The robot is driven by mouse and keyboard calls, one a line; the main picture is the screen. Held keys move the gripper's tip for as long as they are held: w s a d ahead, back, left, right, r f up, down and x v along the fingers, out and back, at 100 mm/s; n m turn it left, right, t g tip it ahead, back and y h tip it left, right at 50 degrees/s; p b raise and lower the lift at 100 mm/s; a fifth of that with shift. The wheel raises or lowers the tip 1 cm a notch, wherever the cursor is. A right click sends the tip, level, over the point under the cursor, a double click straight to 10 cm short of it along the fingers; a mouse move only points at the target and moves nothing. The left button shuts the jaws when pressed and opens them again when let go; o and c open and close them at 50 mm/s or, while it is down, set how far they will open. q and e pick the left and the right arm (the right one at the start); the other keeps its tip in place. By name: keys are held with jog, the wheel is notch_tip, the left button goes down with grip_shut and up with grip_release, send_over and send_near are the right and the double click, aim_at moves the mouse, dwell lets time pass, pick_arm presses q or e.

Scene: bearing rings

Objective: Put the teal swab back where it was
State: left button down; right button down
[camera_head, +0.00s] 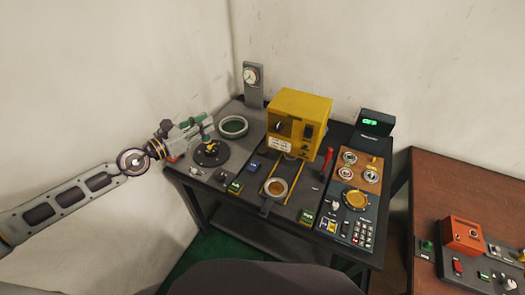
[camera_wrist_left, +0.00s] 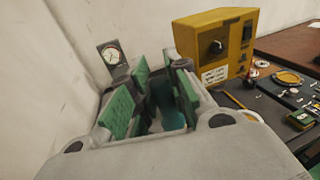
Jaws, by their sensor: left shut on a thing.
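My left gripper (camera_head: 207,126) is over the left part of the dark bench, just left of a round dish with a green inside (camera_head: 234,126). It is above a black round stand (camera_head: 211,154) on a grey disc. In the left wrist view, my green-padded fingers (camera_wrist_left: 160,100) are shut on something. A teal patch (camera_wrist_left: 168,108) shows between them, which fits the teal swab, but its shape and ends are mostly hidden by the fingers. In the head view the swab cannot be made out. My right gripper is not in view.
A yellow box machine (camera_head: 299,120) stands mid-bench, with a dial gauge (camera_head: 252,77) behind on the left. A control panel (camera_head: 352,210) with a green display (camera_head: 374,123) is at the right. A brown table (camera_head: 450,190) stands further right. Walls close off the left and back.

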pick_arm(q)
jog(key=shift+w+d+r, duration=0.1)
jog(key=shift+w+r, duration=0.1)
jog(key=shift+r, duration=0.2)
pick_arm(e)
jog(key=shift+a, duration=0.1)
